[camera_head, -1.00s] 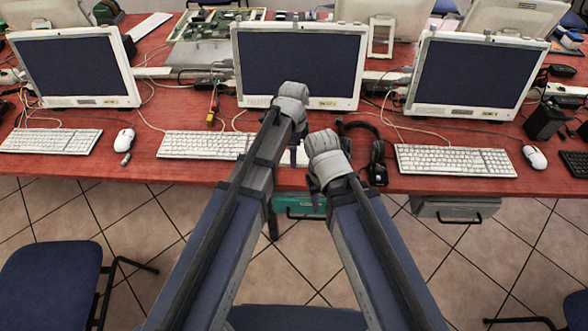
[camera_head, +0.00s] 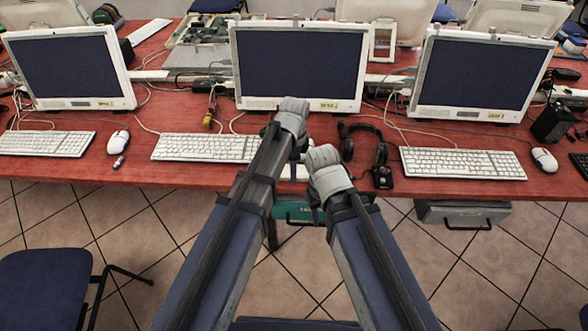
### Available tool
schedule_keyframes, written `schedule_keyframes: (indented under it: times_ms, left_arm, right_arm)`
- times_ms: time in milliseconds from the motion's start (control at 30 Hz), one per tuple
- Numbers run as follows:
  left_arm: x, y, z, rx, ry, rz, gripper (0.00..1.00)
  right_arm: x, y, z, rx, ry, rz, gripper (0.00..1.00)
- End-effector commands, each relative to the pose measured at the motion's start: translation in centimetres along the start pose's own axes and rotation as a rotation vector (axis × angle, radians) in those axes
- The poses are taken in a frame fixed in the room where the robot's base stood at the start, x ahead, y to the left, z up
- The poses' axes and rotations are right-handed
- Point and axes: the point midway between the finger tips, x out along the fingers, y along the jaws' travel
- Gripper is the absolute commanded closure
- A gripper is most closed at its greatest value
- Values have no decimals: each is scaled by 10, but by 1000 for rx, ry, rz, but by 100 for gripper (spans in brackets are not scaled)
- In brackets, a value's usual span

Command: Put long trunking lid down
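I cannot pick out the long trunking lid with certainty. A white trunking strip (camera_head: 389,78) runs along the desk behind the monitors, partly hidden by them. My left gripper (camera_head: 292,112) is over the desk in front of the middle monitor, beside the right end of the middle keyboard. My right gripper (camera_head: 325,165) is lower and nearer, over the desk's front edge, left of the headphones. The fingertips of both are hidden, so opening and grip do not show. A small white piece (camera_head: 299,173) shows between the grippers; I cannot tell what it is.
Three monitors stand in a row: left (camera_head: 70,68), middle (camera_head: 298,64) and right (camera_head: 480,75). Keyboards (camera_head: 205,147), a headset (camera_head: 362,145), a screwdriver-like tool (camera_head: 209,118) and loose cables lie on the red desk (camera_head: 130,180). A blue chair (camera_head: 45,285) stands at lower left.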

Motion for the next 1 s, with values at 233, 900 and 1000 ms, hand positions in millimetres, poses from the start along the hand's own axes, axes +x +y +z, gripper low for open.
schedule_keyframes:
  times_ms: [233,900,1000]
  left_arm:
    - [3,0,0,0,0,0,22]
    - [-25,0,0,0,0,0,21]
    - [-39,0,0,0,0,0,21]
  right_arm:
    - [3,0,0,0,0,0,50]
    - [-25,2,2,0,0,0,50]
    - [-39,4,2,1,0,0,50]
